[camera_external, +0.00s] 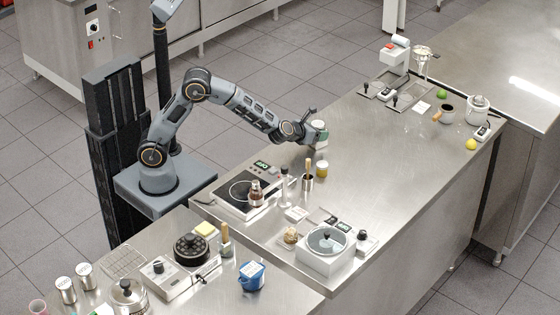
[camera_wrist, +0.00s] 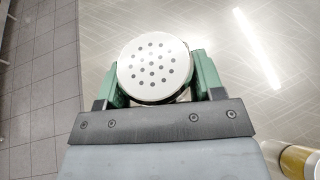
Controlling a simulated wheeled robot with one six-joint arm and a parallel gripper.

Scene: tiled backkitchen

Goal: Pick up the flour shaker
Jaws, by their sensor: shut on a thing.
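The flour shaker (camera_wrist: 153,70) has a round white top with several dark holes, seen from above in the wrist view. My gripper (camera_wrist: 157,82) is shut on it, with a green finger on each side of the shaker. The body below the top is mostly hidden in the wrist view. In the external view the shaker (camera_external: 321,137) shows at the end of my arm, near the left edge of the steel counter. My gripper (camera_external: 312,138) is beside it there. I cannot tell whether the shaker's base touches the counter.
A yellow-filled jar (camera_external: 322,169) stands close by, and also shows in the wrist view (camera_wrist: 298,161).

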